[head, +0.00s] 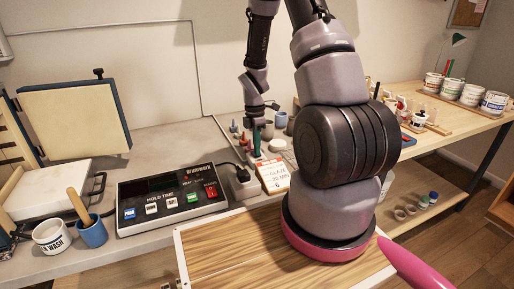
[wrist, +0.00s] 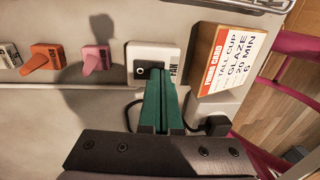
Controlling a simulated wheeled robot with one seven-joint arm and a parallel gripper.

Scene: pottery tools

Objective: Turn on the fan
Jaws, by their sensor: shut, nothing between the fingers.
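The fan switch (wrist: 153,53) is a white square plate marked FAN, at the top middle of the wrist view. It carries a black switch part (wrist: 147,70) with a small light ring on it. My gripper (wrist: 161,86) has green fingers, shut together with nothing between them. Their tips lie right at the lower edge of the black switch part; I cannot tell whether they touch it. In the head view my gripper (head: 257,145) points down at the grey bench behind the control box. The switch cannot be made out clearly there.
A card box (wrist: 228,60) stands right of the switch. Pink (wrist: 96,59) and orange (wrist: 46,57) knobs sit to its left. A black cable and plug (wrist: 217,124) lie close below.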

